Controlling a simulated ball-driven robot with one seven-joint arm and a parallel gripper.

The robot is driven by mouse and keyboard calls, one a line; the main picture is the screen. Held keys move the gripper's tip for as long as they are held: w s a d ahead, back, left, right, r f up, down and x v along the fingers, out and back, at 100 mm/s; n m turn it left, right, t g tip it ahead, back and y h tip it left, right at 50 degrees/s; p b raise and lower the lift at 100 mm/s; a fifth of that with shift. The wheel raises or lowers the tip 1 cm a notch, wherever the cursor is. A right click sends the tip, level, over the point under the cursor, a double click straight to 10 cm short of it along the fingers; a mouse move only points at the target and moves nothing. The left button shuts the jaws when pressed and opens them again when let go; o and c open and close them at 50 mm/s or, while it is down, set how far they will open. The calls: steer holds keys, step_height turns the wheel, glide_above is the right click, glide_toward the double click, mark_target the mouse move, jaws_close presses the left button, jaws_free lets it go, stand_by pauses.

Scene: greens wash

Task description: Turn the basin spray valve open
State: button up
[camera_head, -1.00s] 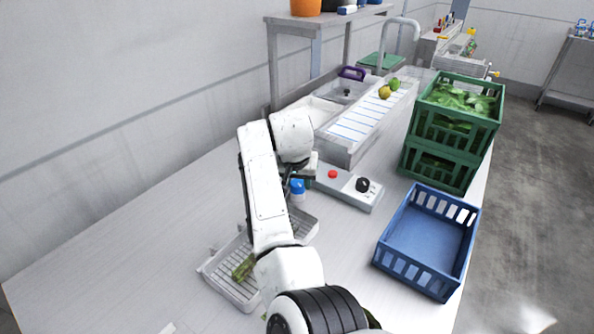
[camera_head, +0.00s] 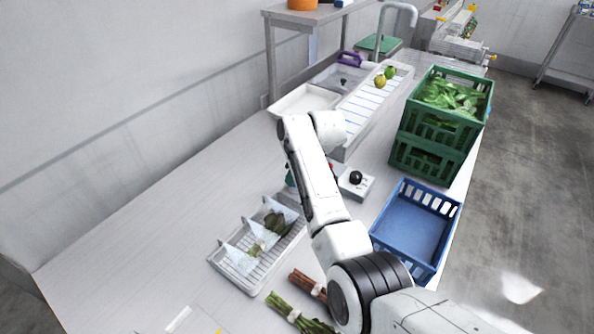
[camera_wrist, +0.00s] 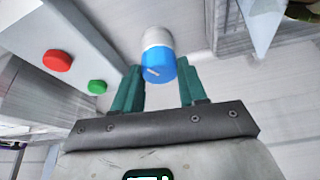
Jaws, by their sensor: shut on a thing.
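A blue cap with a small white mark on a white round body (camera_wrist: 158,62) shows in the wrist view; it looks like the spray valve, though I cannot be sure. My gripper (camera_wrist: 158,85) has its teal fingers on either side of the blue part and is shut on it. Its turned angle is hard to judge. In the head view my arm hides the valve, and only a bit of teal finger (camera_head: 290,178) shows left of the arm. The basin (camera_head: 340,78) is at the back, beside a sloped white board (camera_head: 372,100).
A grey control box (camera_head: 362,188) with a black knob stands right of my arm; its red button (camera_wrist: 57,61) and green button (camera_wrist: 97,87) are close to my fingers. A wire tray (camera_head: 225,258) with bagged greens is at front left. Blue crate (camera_head: 432,262) and green crates (camera_head: 420,160) stand right.

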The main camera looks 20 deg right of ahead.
steer(key=shift+w+n+g+y+b, duration=0.15)
steer(key=shift+n+g+y+b, duration=0.35)
steer(key=shift+n, duration=1.4)
steer(key=o, duration=1.1)
steer(key=shift+c, duration=0.2)
steer(key=v, duration=1.1)
steer(key=shift+d+f, duration=0.1)
